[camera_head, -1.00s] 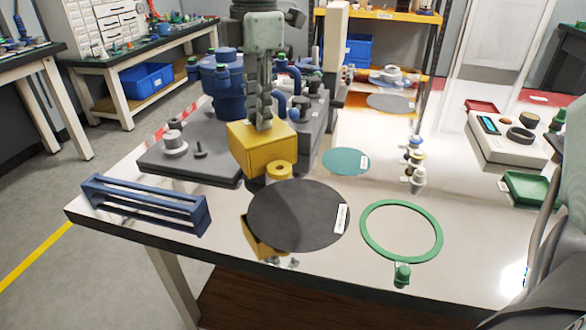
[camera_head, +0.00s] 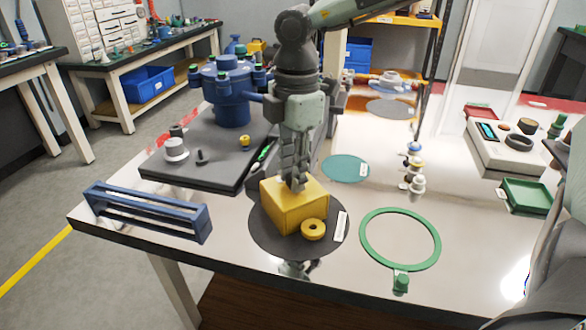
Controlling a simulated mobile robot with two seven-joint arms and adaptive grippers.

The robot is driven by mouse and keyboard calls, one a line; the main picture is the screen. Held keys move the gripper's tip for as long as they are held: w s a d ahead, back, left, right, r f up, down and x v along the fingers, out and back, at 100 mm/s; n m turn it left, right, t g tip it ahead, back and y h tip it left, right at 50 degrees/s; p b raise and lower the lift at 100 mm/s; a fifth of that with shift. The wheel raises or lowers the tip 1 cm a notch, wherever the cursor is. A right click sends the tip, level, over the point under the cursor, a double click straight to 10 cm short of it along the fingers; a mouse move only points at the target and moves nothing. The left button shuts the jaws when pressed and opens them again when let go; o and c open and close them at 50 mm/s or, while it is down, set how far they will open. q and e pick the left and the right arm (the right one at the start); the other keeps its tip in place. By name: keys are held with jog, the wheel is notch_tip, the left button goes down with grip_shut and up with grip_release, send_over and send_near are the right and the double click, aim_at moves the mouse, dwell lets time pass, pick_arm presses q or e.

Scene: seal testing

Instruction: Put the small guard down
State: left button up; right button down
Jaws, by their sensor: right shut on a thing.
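The small guard (camera_head: 292,206) is a yellow box with a round yellow ring on its front right. My right gripper (camera_head: 295,182) points down from above and is shut on the top of the guard. The guard appears over the black round mat (camera_head: 264,238), which has a white label. I cannot tell whether its underside touches the mat. The box hides the middle and back of the mat. My left gripper is not in view.
A blue rack (camera_head: 150,215) stands left of the mat and a green ring (camera_head: 368,250) lies to its right. A blue valve body (camera_head: 232,92) stands on a grey plate (camera_head: 195,172) behind. A teal disc (camera_head: 345,168) and small stacked parts (camera_head: 413,172) lie farther back.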

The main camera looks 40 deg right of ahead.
jog(key=shift+f, duration=0.1)
jog(key=c, duration=1.3)
grip_release()
notch_tip(320, 180, up, 12)
jog(key=shift+d+r, duration=0.1)
jog(key=shift+d, duration=0.05)
